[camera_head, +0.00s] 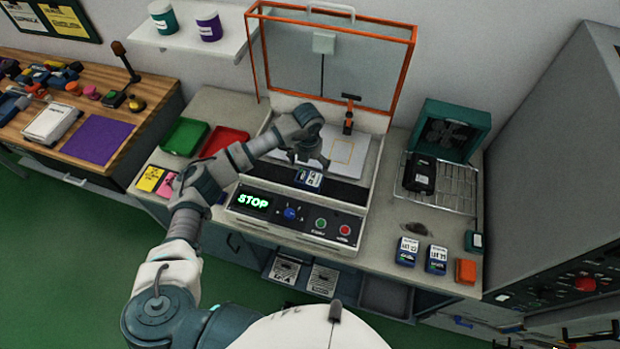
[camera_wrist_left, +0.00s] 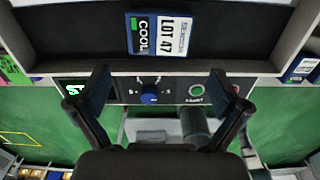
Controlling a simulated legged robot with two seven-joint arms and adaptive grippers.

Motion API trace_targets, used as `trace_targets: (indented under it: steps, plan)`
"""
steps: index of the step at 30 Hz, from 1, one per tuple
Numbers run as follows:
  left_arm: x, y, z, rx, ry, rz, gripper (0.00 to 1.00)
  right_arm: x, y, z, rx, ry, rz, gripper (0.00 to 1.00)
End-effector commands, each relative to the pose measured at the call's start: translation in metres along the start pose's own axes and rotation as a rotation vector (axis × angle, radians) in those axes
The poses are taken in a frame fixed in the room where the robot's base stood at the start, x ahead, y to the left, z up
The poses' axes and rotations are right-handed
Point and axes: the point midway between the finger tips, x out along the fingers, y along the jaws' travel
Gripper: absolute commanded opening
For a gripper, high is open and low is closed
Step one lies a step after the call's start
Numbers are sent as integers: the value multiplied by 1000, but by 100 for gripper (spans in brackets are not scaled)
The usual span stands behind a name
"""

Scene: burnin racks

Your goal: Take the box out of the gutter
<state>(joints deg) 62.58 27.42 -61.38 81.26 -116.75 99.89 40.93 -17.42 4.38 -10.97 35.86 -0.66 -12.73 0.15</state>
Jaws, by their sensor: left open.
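A small dark blue box (camera_head: 308,179) with a white label lies in the black gutter (camera_head: 345,190) along the front of the machine. In the left wrist view the box (camera_wrist_left: 160,35) reads "COOL" and "LOT 47", and lies face up in the dark gutter (camera_wrist_left: 70,30). My left gripper (camera_head: 307,158) is over the machine, close to the box in the head view. In the wrist view its fingers (camera_wrist_left: 160,88) are spread and empty, with the box beyond the tips. My right gripper is not in view.
The control panel (camera_head: 290,216) with a lit STOP display sits in front of the gutter. An orange-framed guard (camera_head: 405,70) stands raised behind. Red (camera_head: 225,141) and green (camera_head: 185,137) trays lie left. Two similar boxes (camera_head: 407,252) and a wire rack (camera_head: 455,188) are right.

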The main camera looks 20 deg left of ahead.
Motion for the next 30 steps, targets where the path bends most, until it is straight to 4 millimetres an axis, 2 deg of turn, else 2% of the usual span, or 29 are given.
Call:
trace_targets:
  steps: [3,11,18,27,29,30]
  plan:
    - [20,-1,-1,0,3,0,100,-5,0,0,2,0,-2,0]
    - [42,-4,2,1,2,2,100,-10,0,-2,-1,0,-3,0]
    - [78,-2,7,2,2,0,100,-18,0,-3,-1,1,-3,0]
    - [88,-1,6,3,4,-1,100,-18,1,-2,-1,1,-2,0]
    - [88,0,6,2,5,0,87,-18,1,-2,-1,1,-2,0]
    - [89,0,6,2,6,0,77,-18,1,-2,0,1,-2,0]
